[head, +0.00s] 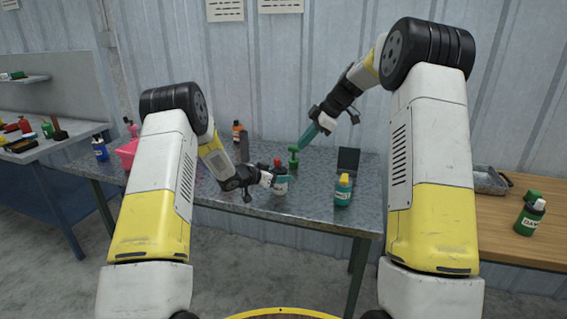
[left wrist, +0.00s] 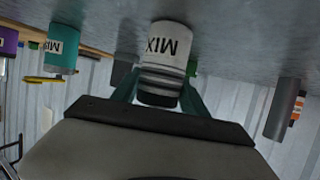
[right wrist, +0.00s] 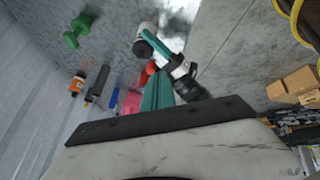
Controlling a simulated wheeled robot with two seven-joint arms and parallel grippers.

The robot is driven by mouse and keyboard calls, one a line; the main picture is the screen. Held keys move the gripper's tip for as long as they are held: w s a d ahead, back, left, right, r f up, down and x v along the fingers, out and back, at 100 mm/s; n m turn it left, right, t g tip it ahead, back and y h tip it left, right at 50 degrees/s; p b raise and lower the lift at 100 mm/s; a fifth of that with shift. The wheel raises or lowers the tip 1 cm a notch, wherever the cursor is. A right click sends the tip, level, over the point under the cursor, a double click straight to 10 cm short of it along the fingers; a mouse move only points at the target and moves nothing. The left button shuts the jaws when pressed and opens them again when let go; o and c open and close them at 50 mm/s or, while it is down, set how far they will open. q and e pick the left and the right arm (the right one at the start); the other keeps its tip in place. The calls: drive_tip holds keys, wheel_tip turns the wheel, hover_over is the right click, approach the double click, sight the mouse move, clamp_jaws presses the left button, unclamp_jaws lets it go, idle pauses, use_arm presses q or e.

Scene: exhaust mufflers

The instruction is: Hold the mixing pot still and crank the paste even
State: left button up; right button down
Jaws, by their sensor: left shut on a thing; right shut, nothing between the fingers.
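The mixing pot (head: 279,187), white with a MIX label and a dark top, stands on the grey table. It also shows in the left wrist view (left wrist: 163,48) and in the right wrist view (right wrist: 147,30). My left gripper (head: 282,178) is shut on the pot, its teal fingers on either side of the body. My right gripper (head: 301,146) is shut and empty, held above and behind the pot, apart from it. Its closed teal fingers show in the right wrist view (right wrist: 158,92). I cannot make out a crank handle on the pot.
A green object (head: 293,158) stands behind the pot, below my right fingertips.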

sight(278, 164)
drive_tip(key=w+a+f+n, duration=0.2)
drive_tip(key=a+f+n, duration=0.1)
drive_tip(key=a+f, duration=0.3)
wheel_tip(278, 164, down, 2)
drive_tip(key=shift+w+a+n+t, duration=0.25)
drive_tip(key=shift+n+t, duration=0.05)
idle(0.4)
drive_tip(key=shift+s+a+m+t, duration=0.1)
drive_tip(key=shift+a+m+t, duration=0.3)
drive_tip(key=shift+m, duration=0.4)
drive_tip(key=a+m+t+h, duration=0.1)
drive_tip(key=m+h, duration=0.1)
drive_tip(key=m, duration=0.1)
drive_tip(key=a+m+t+h, duration=0.1)
drive_tip(key=m+h, duration=0.1)
drive_tip(key=m, duration=0.2)
drive_tip(key=m+t+h, duration=0.1)
drive_tip(key=m+h, duration=0.1)
drive_tip(key=m, duration=0.1)
drive_tip(key=shift+w+a+m, duration=0.3)
drive_tip(key=shift+a+m, duration=0.1)
